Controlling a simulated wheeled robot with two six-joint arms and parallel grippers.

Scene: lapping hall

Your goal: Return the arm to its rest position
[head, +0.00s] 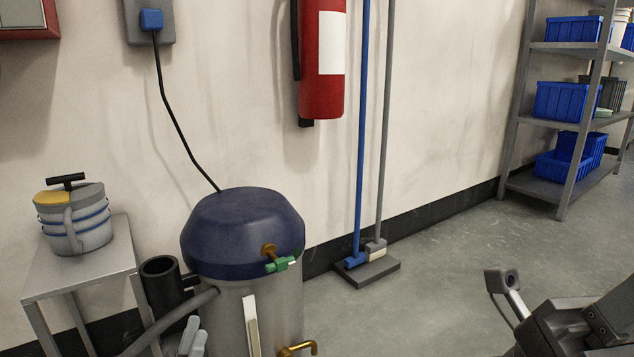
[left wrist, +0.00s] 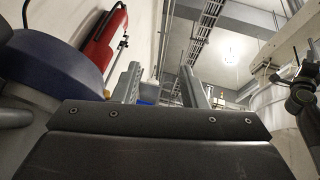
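My left gripper (head: 590,328) shows in part at the bottom right corner of the head view, with its small wrist camera standing out to its left. In the left wrist view the two grey fingers of the left gripper (left wrist: 158,82) stand apart beyond the dark, screwed palm. The gap between them is empty, with only background showing through. The gripper is tilted upward, as the ceiling fills much of this view. It touches nothing that I can see.
A vacuum with a blue dome (head: 243,232) stands left of the gripper; the dome (left wrist: 50,68) is close in the wrist view. A fire extinguisher (head: 321,85), broom (head: 361,150) and grey-handled mop (head: 384,130) line the wall. A shelf (head: 560,190) stands behind. Floor between is clear.

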